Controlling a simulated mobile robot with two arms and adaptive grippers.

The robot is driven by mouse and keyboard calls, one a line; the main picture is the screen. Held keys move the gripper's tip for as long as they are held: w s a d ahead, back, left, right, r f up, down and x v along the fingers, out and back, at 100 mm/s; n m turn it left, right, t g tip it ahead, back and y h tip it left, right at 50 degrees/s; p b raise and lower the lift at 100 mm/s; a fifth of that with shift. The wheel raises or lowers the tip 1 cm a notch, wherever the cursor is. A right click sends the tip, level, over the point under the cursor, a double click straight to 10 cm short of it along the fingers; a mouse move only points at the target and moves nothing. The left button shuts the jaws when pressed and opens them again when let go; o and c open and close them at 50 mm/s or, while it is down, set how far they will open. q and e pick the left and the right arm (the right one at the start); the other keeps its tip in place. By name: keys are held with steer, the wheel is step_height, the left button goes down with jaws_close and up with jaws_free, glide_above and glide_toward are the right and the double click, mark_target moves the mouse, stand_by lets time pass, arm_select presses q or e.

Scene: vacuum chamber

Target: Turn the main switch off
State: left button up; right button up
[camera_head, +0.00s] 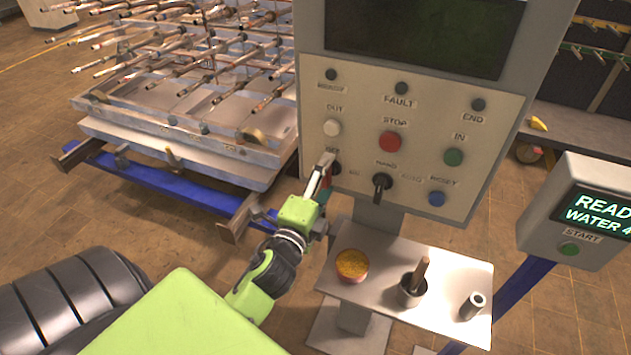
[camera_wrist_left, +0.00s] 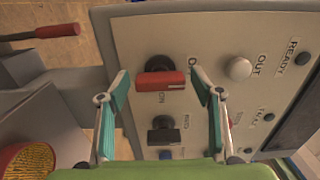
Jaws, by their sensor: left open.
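The main switch is a red bar-shaped knob on a black round base (camera_wrist_left: 162,82) on the control panel. In the left wrist view its bar lies across the picture, with ON lettering just below it and a partly hidden label to its upper right. I cannot tell its setting for certain. My left gripper (camera_wrist_left: 161,88) is open, one finger on either side of the knob, with gaps on both sides. In the head view the left gripper (camera_head: 323,166) is at the panel's lower left and covers much of the switch. My right gripper is not in view.
A black selector knob (camera_head: 382,186) sits right of the switch, a red STOP button (camera_head: 390,141) above it and a white OUT button (camera_head: 332,127) above the switch. A shelf (camera_head: 440,272) below holds a yellow-filled tin (camera_head: 352,265) and a cup (camera_head: 412,291).

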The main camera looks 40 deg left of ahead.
arm_select(q)
steer(key=v, duration=1.1)
steer(key=shift+s, duration=0.1)
